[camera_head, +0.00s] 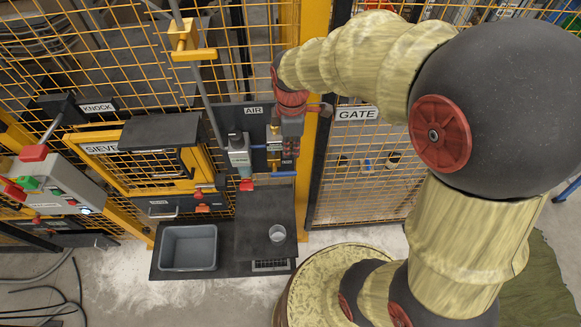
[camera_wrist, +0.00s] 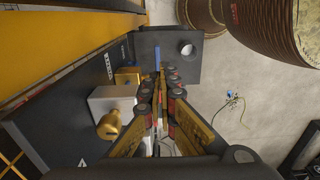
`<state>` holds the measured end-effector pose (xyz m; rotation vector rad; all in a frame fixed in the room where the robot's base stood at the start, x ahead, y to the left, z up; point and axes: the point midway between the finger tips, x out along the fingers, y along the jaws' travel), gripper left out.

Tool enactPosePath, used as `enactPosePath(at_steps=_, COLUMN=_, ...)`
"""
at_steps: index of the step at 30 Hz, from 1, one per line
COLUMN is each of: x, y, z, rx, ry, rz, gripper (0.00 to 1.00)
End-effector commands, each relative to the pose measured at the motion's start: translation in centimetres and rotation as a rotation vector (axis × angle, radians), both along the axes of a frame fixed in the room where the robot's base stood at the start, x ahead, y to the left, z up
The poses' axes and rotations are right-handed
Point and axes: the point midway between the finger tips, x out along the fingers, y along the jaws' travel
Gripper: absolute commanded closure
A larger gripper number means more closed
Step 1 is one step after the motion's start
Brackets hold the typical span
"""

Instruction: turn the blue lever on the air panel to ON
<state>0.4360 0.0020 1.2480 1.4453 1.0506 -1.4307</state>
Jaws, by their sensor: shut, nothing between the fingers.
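The dark air panel (camera_head: 256,125) stands left of my gripper in the head view, under its AIR label (camera_head: 253,111). The blue lever (camera_head: 284,174) shows low at the panel's right side as a short, nearly level bar. In the wrist view a blue strip, which looks like the lever (camera_wrist: 157,58), is just beyond the fingertips. My gripper (camera_head: 290,143) is shut and empty in front of the panel's right part, above the lever in the picture. In the wrist view my gripper (camera_wrist: 159,90) points towards the strip. Contact cannot be told; the fingers partly hide the valve.
A grey shelf (camera_head: 258,200) with a clear cup (camera_head: 277,233) lies below the panel. A grey bin (camera_head: 188,262) stands left of it. A pale unit (camera_head: 239,150) and brass fitting (camera_wrist: 108,125) project from the panel. The GATE mesh (camera_head: 350,185) is to the right.

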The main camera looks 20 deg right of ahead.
Motion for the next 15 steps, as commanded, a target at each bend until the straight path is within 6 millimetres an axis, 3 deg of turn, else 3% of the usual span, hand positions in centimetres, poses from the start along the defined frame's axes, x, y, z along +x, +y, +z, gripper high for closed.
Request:
enactPosePath(at_steps=9, x=-0.1, y=0.1, z=-6.3, rx=0.001, ry=0.005, rz=0.000, gripper=1.00)
enactPosePath(at_steps=15, x=-0.1, y=0.1, z=-8.9, rx=0.000, ry=0.003, rz=0.000, gripper=1.00)
